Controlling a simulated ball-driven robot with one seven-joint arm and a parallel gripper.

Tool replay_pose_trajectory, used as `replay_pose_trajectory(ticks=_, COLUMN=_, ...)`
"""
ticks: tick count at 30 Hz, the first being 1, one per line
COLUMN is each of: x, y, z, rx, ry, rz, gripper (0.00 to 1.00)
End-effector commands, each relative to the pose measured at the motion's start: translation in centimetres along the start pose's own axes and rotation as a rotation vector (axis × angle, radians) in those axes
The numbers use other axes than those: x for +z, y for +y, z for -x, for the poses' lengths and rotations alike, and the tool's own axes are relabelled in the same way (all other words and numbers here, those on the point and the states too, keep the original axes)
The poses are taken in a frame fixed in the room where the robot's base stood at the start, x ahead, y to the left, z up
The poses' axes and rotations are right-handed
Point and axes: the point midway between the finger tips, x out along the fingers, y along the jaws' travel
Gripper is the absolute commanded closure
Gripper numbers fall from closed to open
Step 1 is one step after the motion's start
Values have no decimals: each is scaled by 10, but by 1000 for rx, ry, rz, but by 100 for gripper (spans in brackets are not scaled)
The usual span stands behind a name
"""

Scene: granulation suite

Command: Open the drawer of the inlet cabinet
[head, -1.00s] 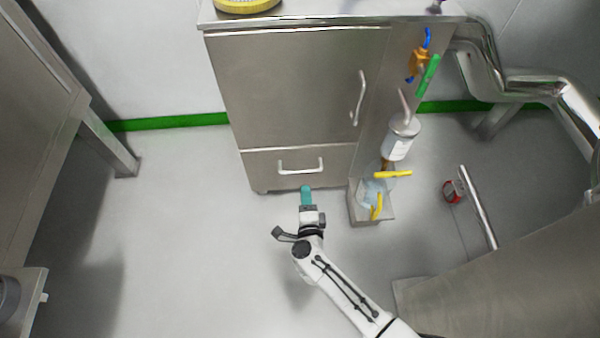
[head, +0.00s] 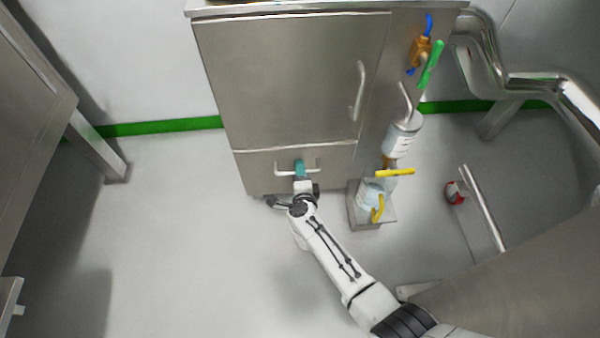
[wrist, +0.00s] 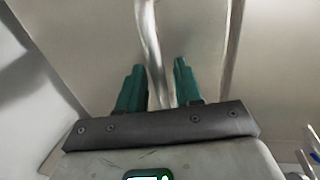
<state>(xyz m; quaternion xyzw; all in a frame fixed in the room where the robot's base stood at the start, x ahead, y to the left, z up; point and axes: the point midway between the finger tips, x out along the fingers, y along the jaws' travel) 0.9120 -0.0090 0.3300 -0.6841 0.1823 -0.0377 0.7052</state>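The steel inlet cabinet (head: 285,85) stands against the wall, with its drawer (head: 252,165) at the bottom. The drawer front looks flush and shut. Its handle (head: 277,171) is a horizontal bar, partly hidden by my gripper (head: 299,165). In the wrist view, the handle (wrist: 151,50) runs upright in the picture between the two teal fingers of my gripper (wrist: 156,88). The fingers are apart, with gaps on both sides of the bar, so my gripper is open around the handle and not closed on it.
The cabinet door has an upright handle (head: 358,92) above the drawer. A small bracket (head: 358,207) with yellow-handled valve parts and a white canister (head: 402,138) stands at the cabinet's right. A red object (head: 454,192) lies further right. The floor (head: 180,230) at left is clear.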

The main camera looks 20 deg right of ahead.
Motion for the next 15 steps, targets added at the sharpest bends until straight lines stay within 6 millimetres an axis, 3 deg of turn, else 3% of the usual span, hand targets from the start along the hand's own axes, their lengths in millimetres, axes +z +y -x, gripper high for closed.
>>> replay_pose_trajectory(ticks=3, x=0, y=0, z=0, rx=0, ry=0, rz=0, gripper=67)
replay_pose_trajectory(ticks=13, x=0, y=0, z=0, rx=0, ry=0, rz=0, gripper=99)
replay_pose_trajectory(ticks=15, x=0, y=0, z=0, rx=0, ry=0, rz=0, gripper=100)
